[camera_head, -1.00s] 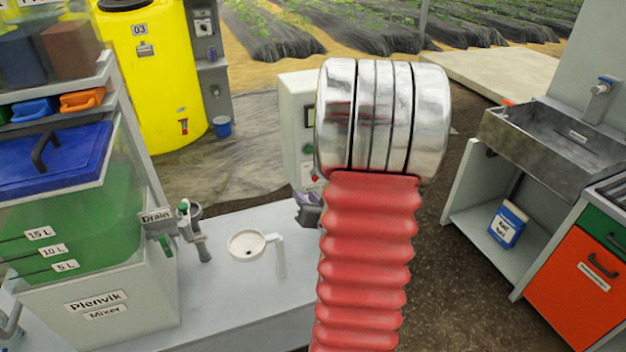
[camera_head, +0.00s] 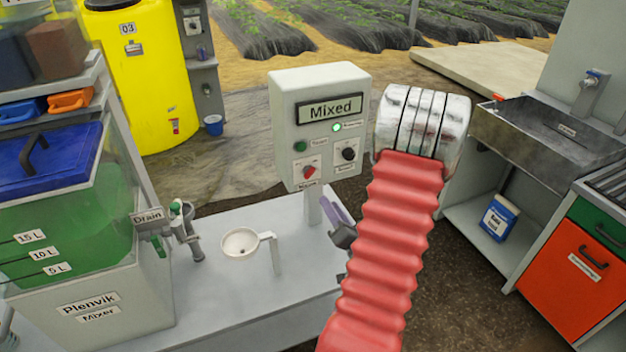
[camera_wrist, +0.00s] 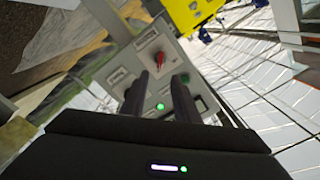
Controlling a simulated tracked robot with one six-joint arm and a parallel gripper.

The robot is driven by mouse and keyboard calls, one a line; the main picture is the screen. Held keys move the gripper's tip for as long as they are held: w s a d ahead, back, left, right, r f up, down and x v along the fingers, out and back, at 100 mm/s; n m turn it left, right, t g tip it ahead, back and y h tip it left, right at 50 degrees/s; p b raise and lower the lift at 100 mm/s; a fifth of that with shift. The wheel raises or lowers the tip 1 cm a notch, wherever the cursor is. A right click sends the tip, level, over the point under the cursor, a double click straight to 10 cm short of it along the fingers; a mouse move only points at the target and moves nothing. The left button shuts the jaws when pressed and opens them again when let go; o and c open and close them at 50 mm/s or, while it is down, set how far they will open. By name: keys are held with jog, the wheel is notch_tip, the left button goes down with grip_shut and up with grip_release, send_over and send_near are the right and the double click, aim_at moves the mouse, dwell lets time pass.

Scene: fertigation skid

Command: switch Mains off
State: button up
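The control box (camera_head: 320,120) stands upright on a post, with a display reading "Mixed". The red Mains knob (camera_head: 309,172) is at its lower left, under the green Start button (camera_head: 300,146). A black knob (camera_head: 348,154) is to its right, and a green lamp (camera_head: 336,127) is lit. My gripper (camera_head: 335,212) is partly hidden behind my red arm, low and right of the box. In the wrist view my gripper (camera_wrist: 160,82) is open and empty, its fingers pointing at the panel. The red knob (camera_wrist: 160,61) shows just beyond the fingertips, apart from them.
The mixer tank (camera_head: 90,290) with green liquid, its drain valve (camera_head: 182,225) and a white funnel (camera_head: 240,243) are on the left of the grey bench (camera_head: 225,300). A sink (camera_head: 540,135) and orange cabinet (camera_head: 572,285) stand right. A yellow tank (camera_head: 150,90) is behind.

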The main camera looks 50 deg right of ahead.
aim_at(311, 175)
jog(key=x, duration=1.3)
jog(key=shift+w+d, duration=0.15)
jog(key=shift+w, duration=0.2)
grip_shut()
